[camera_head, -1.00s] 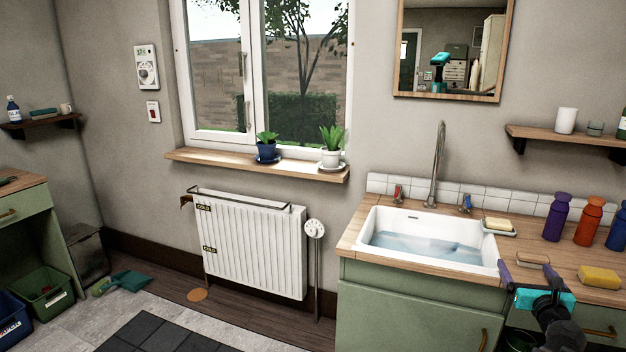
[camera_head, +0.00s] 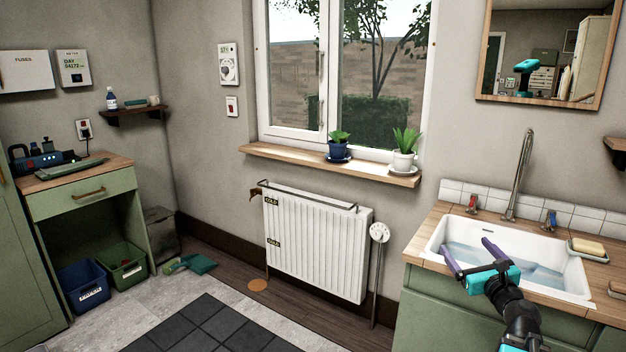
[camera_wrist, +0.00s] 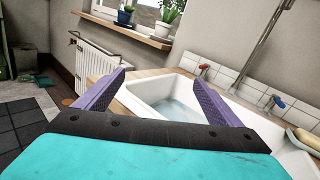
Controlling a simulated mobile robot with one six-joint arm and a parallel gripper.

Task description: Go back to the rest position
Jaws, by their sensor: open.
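My gripper (camera_head: 468,258) is in front of and over the near part of the white sink in the head view. Its two purple fingers are spread apart with nothing between them. In the wrist view the open fingers (camera_wrist: 160,98) point toward the sink (camera_wrist: 160,112) and the wall behind it. The sink (camera_head: 433,244) holds water and is set in a wooden counter. My gripper hides part of the basin.
A tap (camera_head: 520,175) rises behind the sink, and a soap dish (camera_head: 588,257) sits at its right. A white radiator (camera_head: 315,245) hangs under the window sill (camera_head: 330,165). Blue (camera_head: 85,290) and green (camera_head: 122,268) bins stand at left. The floor mat (camera_head: 215,330) is clear.

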